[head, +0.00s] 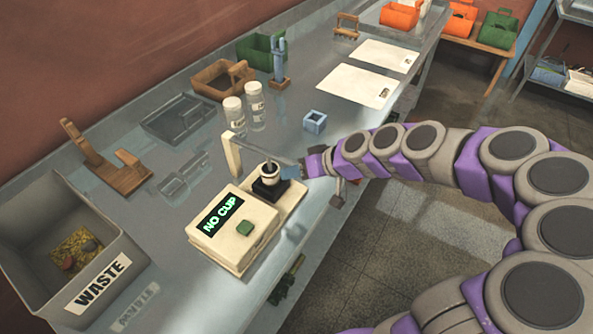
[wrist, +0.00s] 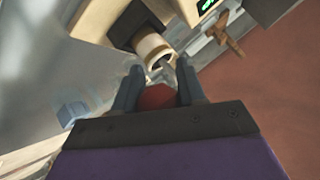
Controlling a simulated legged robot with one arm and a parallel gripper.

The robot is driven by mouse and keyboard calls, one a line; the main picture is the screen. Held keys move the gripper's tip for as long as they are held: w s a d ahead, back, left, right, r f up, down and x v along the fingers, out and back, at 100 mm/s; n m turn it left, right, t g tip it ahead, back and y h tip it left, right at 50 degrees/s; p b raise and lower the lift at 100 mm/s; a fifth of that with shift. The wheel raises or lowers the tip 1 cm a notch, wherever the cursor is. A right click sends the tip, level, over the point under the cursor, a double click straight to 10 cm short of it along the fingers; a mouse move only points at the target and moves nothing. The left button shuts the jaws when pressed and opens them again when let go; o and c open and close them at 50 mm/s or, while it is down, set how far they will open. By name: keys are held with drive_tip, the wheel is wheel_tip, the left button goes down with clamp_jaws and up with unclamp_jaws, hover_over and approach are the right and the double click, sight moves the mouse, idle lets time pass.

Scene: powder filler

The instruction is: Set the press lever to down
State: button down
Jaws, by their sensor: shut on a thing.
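The press machine (head: 232,252) is a cream box whose screen (head: 219,214) reads "NO CUP". Behind it stands a cream post (head: 231,155). The press lever (head: 262,153) is a thin grey bar that runs from this post, over a cream cup-like part (head: 269,170) on a black block, to my gripper (head: 291,173). In the wrist view, my gripper (wrist: 157,78) is shut on the lever's red end (wrist: 157,97), between its two grey fingers. The cream round part (wrist: 153,50) shows just beyond the fingertips. The exact tilt of the lever is hard to tell.
A grey waste bin (head: 105,275) stands at the left. Two clear jars with white lids (head: 233,103) and a blue cube-like holder (head: 314,122) stand behind the press.

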drive_tip(key=shift+w+d, duration=0.1)
drive_tip(key=shift+w, duration=0.1)
drive_tip(key=c, duration=1.1)
unclamp_jaws()
drive_tip(key=o, duration=0.4)
drive_tip(key=shift+w+f, duration=0.1)
drive_tip(key=shift+w, duration=0.15)
drive_tip(key=shift+s, duration=0.1)
drive_tip(key=p+v, duration=0.2)
drive_tip(key=v, duration=1.5)
drive_tip(key=shift+p, duration=0.4)
drive_tip(key=shift+d, duration=0.1)
